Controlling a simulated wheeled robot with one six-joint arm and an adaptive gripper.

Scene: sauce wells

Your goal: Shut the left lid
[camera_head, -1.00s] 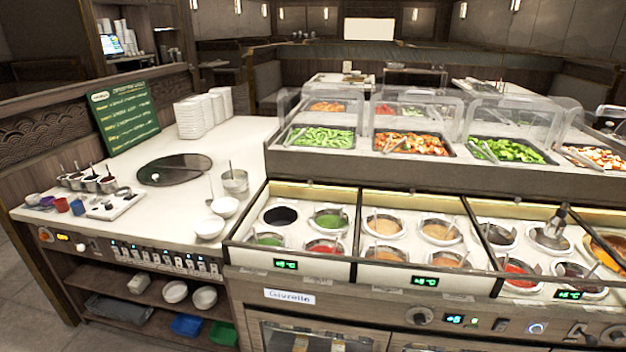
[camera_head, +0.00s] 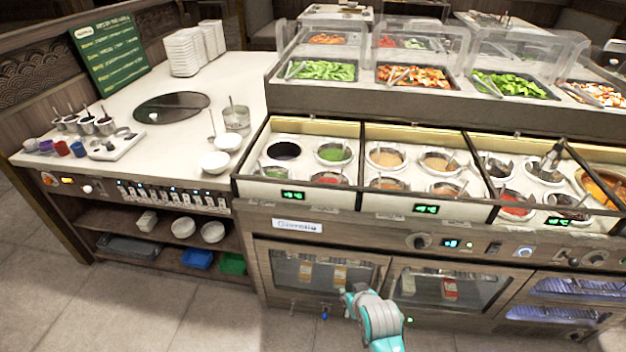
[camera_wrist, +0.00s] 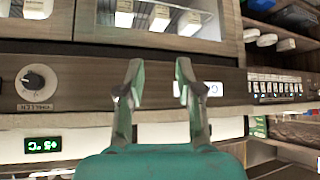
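The left sauce well section (camera_head: 262,189) is the leftmost of the framed bays in the head view. It holds several round pots, and its inside is in plain sight from above, with a lit strip along its back edge. I cannot make out a separate lid panel clearly. In the wrist view, my gripper (camera_wrist: 158,82) is open and empty, its two fingers apart in front of a wood-brown front panel. In the head view, my teal and grey arm shows at the bottom, below and in front of the sauce wells; the fingertips are hard to make out there.
The middle sauce section (camera_head: 410,206) and another bay stand to the right. A control knob (camera_head: 418,241) sits on the front panel above glass cabinet doors (camera_head: 325,271). A raised salad bar with clear guards (camera_head: 428,44) stands behind. A white counter (camera_head: 120,95) lies left; floor is free at front left.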

